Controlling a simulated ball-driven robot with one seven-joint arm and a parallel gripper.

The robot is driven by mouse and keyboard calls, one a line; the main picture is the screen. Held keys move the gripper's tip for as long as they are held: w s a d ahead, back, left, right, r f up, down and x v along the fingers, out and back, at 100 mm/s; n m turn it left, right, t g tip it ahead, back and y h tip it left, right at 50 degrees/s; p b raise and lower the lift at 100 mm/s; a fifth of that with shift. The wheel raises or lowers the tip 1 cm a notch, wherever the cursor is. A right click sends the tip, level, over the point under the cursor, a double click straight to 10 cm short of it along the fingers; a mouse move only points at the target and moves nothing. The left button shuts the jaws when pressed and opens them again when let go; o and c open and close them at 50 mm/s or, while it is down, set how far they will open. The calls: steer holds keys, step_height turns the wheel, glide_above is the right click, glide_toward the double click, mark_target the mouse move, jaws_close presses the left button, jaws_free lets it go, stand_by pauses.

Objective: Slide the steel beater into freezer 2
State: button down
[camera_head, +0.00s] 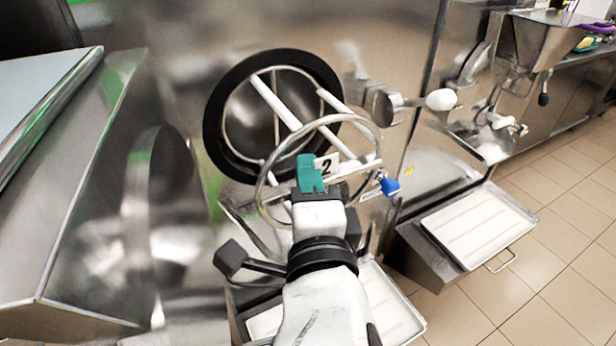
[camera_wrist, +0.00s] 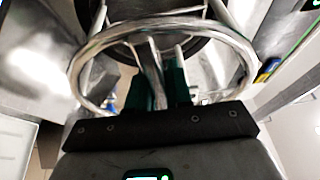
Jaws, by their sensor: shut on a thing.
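The steel beater (camera_head: 262,183) is a round wire frame with a front ring and long pale bars. My gripper (camera_head: 311,176), with teal fingers, is shut on its middle part. The bars reach up and left, overlapping the round black-rimmed mouth (camera_head: 212,130) of freezer 2. The front ring is outside the mouth; how deep the far end reaches is unclear. A white tag with a 2 (camera_head: 326,167) shows beside my fingers. In the wrist view the beater's ring (camera_wrist: 85,75) spans the picture in front of the dark mouth, with my gripper (camera_wrist: 158,90) at its centre.
A blue knob (camera_head: 389,187) is close right of the ring. A white-knobbed handle (camera_head: 440,99) juts out to the right. A tray (camera_head: 402,312) lies below, and another tray (camera_head: 480,228) stands further right. A large steel surface (camera_head: 75,180) fills the left. Tiled floor is open at right.

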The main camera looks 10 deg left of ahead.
steer(key=shift+w, duration=0.1)
steer(key=w+a+b, duration=0.3)
steer(key=w+a, duration=0.1)
steer(key=w, duration=0.2)
stand_by(1.6)
steer(key=shift+a+b, duration=0.15)
steer(key=shift+b, duration=0.15)
